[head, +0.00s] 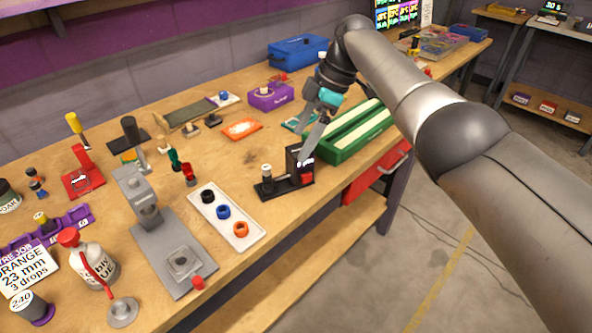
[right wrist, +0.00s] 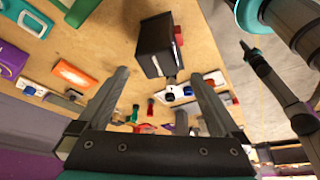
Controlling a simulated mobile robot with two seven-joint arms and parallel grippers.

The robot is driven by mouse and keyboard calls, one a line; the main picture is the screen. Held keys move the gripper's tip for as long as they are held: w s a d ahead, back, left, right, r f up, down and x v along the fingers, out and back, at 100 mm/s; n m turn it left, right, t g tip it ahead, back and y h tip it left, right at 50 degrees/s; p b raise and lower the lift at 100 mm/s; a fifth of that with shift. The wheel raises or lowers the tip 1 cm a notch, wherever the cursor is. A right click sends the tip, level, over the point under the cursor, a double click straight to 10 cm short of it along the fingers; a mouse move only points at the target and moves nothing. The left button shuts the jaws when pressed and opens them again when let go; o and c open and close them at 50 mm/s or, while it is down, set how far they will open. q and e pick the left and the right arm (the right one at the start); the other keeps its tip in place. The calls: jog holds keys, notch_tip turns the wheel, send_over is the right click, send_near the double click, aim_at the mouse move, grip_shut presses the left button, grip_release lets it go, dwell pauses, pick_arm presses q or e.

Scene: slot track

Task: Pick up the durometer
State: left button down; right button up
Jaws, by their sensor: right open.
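A black upright block with a red detail (head: 300,165) stands on a low black base near the table's front edge; it looks like the durometer on its stand, but I cannot read a label. A small post with a pale top (head: 266,172) stands at the base's left end. In the right wrist view the black block (right wrist: 156,45) shows beyond the fingertips. My right gripper (head: 304,143) is open and empty, its fingers pointing down close to the block. In the right wrist view its two fingers (right wrist: 158,78) are spread wide with nothing between them.
A green tray (head: 345,138) lies right of the block. A white tray with black, blue and orange rings (head: 212,208) lies to its left, and a grey press (head: 165,252) beyond. An orange tray (head: 242,128) and purple box (head: 270,95) sit behind. Bare wood lies between.

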jog(key=shift+x, duration=1)
grip_shut()
